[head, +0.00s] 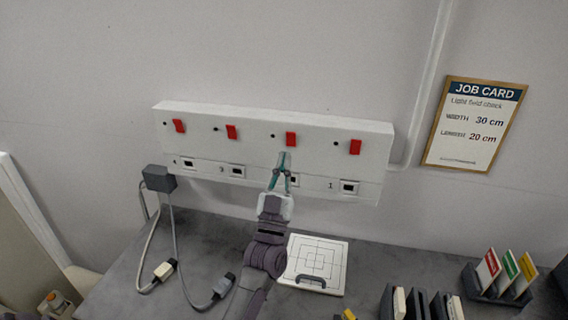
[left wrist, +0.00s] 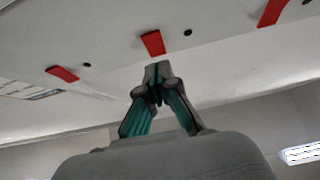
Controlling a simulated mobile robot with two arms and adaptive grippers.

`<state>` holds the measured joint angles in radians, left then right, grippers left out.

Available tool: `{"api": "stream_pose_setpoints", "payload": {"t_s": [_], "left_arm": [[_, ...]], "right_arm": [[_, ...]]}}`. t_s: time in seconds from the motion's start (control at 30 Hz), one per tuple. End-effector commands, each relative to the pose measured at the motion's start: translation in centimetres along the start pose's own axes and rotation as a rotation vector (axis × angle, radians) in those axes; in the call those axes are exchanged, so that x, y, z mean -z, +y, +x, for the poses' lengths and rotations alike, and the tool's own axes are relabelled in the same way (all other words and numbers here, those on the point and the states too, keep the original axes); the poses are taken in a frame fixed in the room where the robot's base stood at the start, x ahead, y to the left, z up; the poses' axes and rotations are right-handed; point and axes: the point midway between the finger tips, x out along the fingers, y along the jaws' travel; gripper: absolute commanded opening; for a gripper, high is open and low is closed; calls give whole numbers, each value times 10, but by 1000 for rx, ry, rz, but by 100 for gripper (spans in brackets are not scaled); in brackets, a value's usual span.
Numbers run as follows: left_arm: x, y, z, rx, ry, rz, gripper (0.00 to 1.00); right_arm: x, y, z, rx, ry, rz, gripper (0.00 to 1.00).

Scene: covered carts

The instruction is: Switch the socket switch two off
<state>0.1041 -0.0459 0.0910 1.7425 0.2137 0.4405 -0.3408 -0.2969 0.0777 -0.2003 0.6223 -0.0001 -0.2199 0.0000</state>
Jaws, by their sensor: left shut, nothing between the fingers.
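A white socket panel (head: 262,152) on the wall carries a row of red rocker switches. Below it, "1" shows at the rightmost outlet and "3" at the second from left; the label between them is hidden by my gripper. Switch two (head: 291,139) is thus the second red switch from the right. My left gripper (head: 284,156) is shut and empty, its fingertips just below switch two; contact cannot be told. In the left wrist view, the gripper (left wrist: 157,72) points at a red switch (left wrist: 153,43), seemingly the same one. My right gripper is not in view.
Switch one (head: 355,147) and another red switch (head: 231,132) flank it. A white gridded board (head: 318,258) and card holders (head: 497,283) are on the grey bench. A job card (head: 474,123) hangs right.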

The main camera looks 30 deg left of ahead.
Motion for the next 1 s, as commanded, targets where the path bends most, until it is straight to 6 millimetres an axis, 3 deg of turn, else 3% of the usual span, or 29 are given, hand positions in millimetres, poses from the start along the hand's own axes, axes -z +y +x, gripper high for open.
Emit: {"api": "stream_pose_setpoints", "payload": {"t_s": [0.27, 0.6, 1.0], "left_arm": [[-12, 0, -34, -1, -3, 1, 0], [-25, 0, -86, 0, -1, 0, 0], [-25, 0, -97, 0, 0, 0, 0]], "right_arm": [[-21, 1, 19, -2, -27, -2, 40], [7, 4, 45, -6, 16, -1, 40], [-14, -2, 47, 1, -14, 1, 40]]}}
